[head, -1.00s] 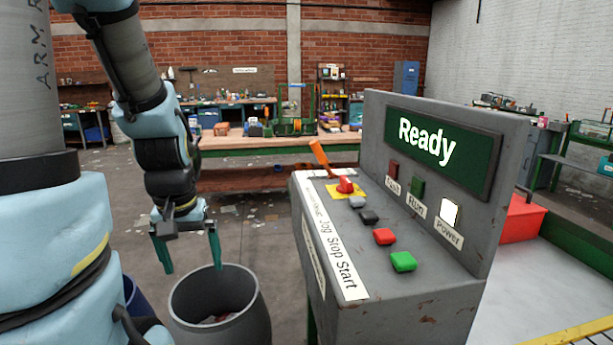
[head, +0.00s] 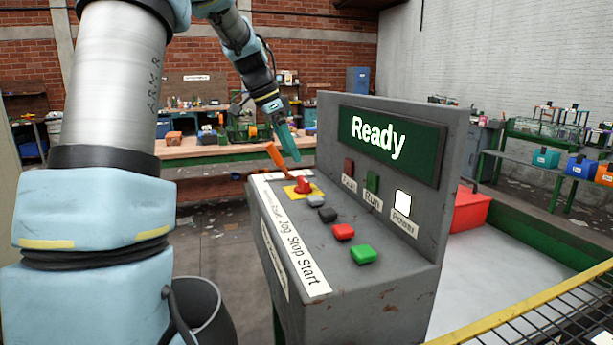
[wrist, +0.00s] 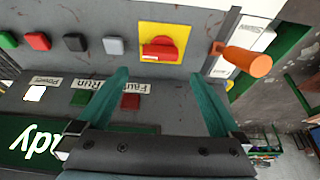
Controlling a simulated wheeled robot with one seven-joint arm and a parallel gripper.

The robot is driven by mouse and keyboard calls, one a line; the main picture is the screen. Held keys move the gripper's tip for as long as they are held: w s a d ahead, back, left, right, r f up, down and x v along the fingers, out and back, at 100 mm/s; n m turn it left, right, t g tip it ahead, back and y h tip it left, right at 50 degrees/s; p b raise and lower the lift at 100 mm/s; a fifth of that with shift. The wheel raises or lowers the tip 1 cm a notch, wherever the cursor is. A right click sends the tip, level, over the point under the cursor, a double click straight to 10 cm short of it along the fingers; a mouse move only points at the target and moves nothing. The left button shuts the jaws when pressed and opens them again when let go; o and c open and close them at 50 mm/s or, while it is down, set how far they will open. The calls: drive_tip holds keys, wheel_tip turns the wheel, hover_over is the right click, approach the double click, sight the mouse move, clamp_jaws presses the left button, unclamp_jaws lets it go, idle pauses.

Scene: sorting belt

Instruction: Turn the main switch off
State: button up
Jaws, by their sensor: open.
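An orange lever (head: 276,156) sticks up and tilts at the far end of the grey console. It also shows in the wrist view (wrist: 247,60), beside a white label I cannot read clearly. Next to it is a red knob (head: 303,186) on a yellow plate, also in the wrist view (wrist: 160,49). My gripper (head: 287,142) is over the far end of the console, near the lever's top. In the wrist view its teal fingers (wrist: 160,76) are apart and empty, with the red knob beyond the gap and the lever right of it. Contact with the lever cannot be told.
The console has grey, black, red (head: 343,232) and green (head: 363,254) buttons. Its upright panel carries a screen (head: 388,145) reading "Ready" and a lit white Power lamp (head: 403,202). A bin (head: 200,310) stands left of the console. A yellow-railed mesh (head: 530,300) is at lower right.

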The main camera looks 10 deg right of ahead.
sight(302, 179)
drive_tip(key=p+x, duration=0.2)
drive_tip(key=x, duration=0.6)
drive_tip(key=shift+f, duration=0.35)
drive_tip(key=shift+c, duration=0.2)
drive_tip(key=c, duration=1.1)
